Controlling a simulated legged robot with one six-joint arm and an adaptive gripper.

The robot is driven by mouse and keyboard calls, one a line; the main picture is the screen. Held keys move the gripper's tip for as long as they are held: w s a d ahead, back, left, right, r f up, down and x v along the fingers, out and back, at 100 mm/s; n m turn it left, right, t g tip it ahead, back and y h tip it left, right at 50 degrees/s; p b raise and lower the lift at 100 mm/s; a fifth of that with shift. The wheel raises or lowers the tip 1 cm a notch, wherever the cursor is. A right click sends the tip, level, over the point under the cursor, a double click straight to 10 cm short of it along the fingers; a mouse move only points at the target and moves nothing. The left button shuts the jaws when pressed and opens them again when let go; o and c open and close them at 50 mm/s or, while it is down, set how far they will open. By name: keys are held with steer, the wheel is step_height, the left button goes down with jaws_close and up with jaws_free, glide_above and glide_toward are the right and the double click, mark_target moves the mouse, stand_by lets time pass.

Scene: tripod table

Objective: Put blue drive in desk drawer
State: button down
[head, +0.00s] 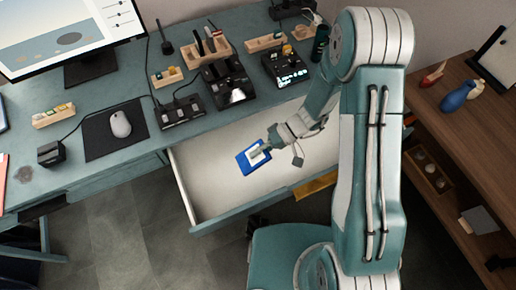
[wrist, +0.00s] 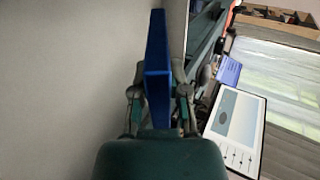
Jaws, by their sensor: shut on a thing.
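The blue drive (head: 253,157) is a flat blue block with a pale label. It is held in my gripper (head: 266,147) over the open desk drawer (head: 215,185). The drawer is pulled out from the desk and its pale inside looks empty. In the wrist view the blue drive (wrist: 157,70) stands edge-on between the two fingers of my gripper (wrist: 159,100), which are shut on it. I cannot tell whether the drive touches the drawer floor.
The teal desk (head: 75,175) holds a monitor (head: 85,70), a mouse (head: 120,124) on a dark mat, and several docks and small wooden holders along the back. A brown shelf unit (head: 470,130) stands at the right. The drawer's front wall (head: 240,213) rises at its near edge.

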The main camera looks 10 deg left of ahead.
steer(key=shift+f, duration=4.65)
steer(key=c, duration=0.5)
jaws_free()
steer(key=shift+c, duration=0.2)
steer(key=shift+o, duration=1.2)
steer(key=shift+r, duration=0.1)
steer(key=shift+r, duration=4.4)
